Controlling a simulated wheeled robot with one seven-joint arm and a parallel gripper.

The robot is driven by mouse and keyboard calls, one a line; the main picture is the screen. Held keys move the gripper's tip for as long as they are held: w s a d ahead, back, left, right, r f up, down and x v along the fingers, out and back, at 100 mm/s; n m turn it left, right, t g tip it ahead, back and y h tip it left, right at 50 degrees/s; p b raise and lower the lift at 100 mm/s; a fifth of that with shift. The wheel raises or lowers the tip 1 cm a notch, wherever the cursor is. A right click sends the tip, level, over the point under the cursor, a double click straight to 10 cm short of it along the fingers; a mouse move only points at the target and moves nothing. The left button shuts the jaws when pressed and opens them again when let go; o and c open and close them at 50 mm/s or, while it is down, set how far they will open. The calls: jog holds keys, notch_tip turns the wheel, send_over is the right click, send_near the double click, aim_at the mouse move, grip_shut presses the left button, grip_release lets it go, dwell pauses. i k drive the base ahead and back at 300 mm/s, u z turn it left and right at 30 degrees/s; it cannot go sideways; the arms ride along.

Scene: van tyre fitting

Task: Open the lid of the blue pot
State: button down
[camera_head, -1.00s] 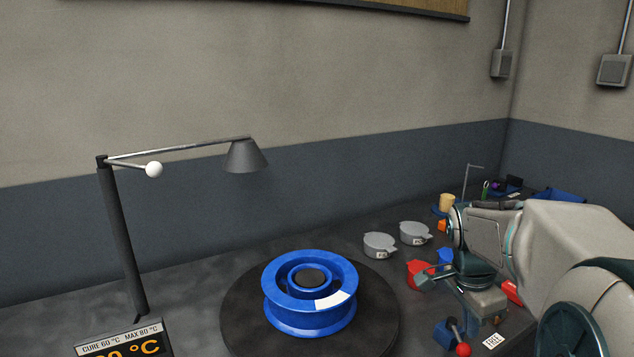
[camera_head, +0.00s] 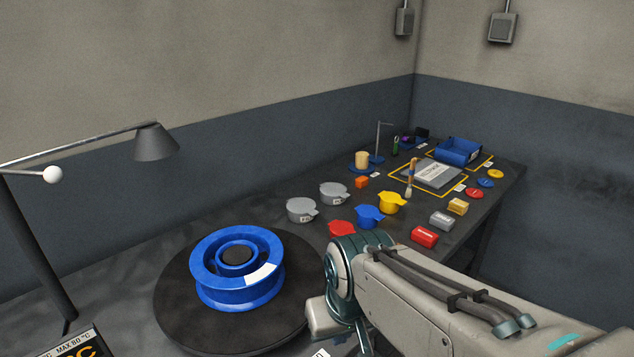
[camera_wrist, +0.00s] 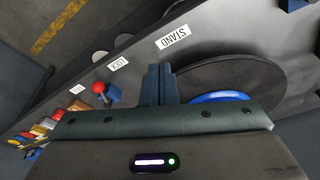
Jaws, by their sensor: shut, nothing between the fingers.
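The blue pot (camera_head: 370,216) stands on the dark bench in the head view, between a red pot (camera_head: 341,230) and a yellow pot (camera_head: 391,202). Its lid, with a side tab, looks closed. My gripper (camera_wrist: 159,84) is shut and empty in the wrist view, over the bench edge near the STAND label and the black turntable. In the head view my arm covers the bench's near side, and my fingertips are hidden. My gripper is well apart from the blue pot.
A blue wheel rim (camera_head: 237,268) sits on the black turntable (camera_head: 180,310) at left. Two grey pots (camera_head: 301,210) stand behind the coloured ones. Red, grey and yellow blocks lie to the right. A red-knobbed lever (camera_wrist: 99,88) is near my gripper. A lamp (camera_head: 156,143) overhangs the left.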

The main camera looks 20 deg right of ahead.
aim_at(367, 211)
jog(key=k, duration=1.2)
jog(key=z, duration=0.85)
jog(key=i, duration=1.85)
jog(key=u, duration=0.6)
